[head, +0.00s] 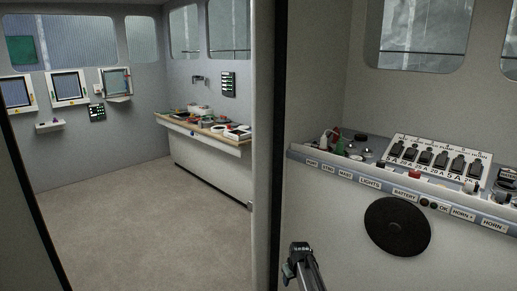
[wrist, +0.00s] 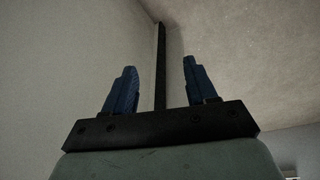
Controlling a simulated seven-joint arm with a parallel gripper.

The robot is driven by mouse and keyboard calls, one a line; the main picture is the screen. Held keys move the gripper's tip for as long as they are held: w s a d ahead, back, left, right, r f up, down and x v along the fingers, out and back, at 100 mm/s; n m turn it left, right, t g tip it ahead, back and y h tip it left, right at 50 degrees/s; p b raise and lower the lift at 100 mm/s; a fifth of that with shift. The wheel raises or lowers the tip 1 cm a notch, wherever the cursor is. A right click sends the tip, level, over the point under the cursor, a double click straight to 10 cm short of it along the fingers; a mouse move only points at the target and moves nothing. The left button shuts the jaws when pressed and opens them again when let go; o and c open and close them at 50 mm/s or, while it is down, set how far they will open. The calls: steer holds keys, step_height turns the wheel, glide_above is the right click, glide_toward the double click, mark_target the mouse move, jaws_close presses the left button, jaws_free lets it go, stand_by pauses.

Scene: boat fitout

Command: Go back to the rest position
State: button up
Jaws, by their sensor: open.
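My gripper (wrist: 159,66) shows in the wrist view, with its two blue fingers standing wide apart and nothing between them. Behind the fingers are a pale wall, a dark upright edge strip and a speckled beige surface. No object is close to the fingertips in that view. In the head view, a dark part of my arm rises from the bottom edge, in front of the pale panel below the console. I cannot make out the fingers there.
A switch console (head: 440,158) with labelled edge stands at right, with a round black disc (head: 397,227) below it. A dark-edged partition (head: 264,140) divides the view. Beyond it are a bench with items (head: 205,135), wall screens (head: 69,88) and clear floor (head: 150,220).

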steer(key=s+d+f+m+g, duration=0.1)
steer(key=s+f+g, duration=0.1)
steer(key=s+f, duration=0.85)
steer(key=s+d+f+m+g, duration=0.1)
steer(key=s+f+g, duration=0.3)
steer(key=s, duration=1.2)
steer(key=s+d+f+m+g, duration=0.1)
steer(key=s+f, duration=0.7)
steer(key=s, duration=0.5)
steer(key=s+f+m+g, duration=0.1)
steer(key=s+g, duration=0.2)
steer(key=s, duration=1.2)
steer(key=shift+s+f, duration=0.2)
steer(key=shift+s, duration=0.1)
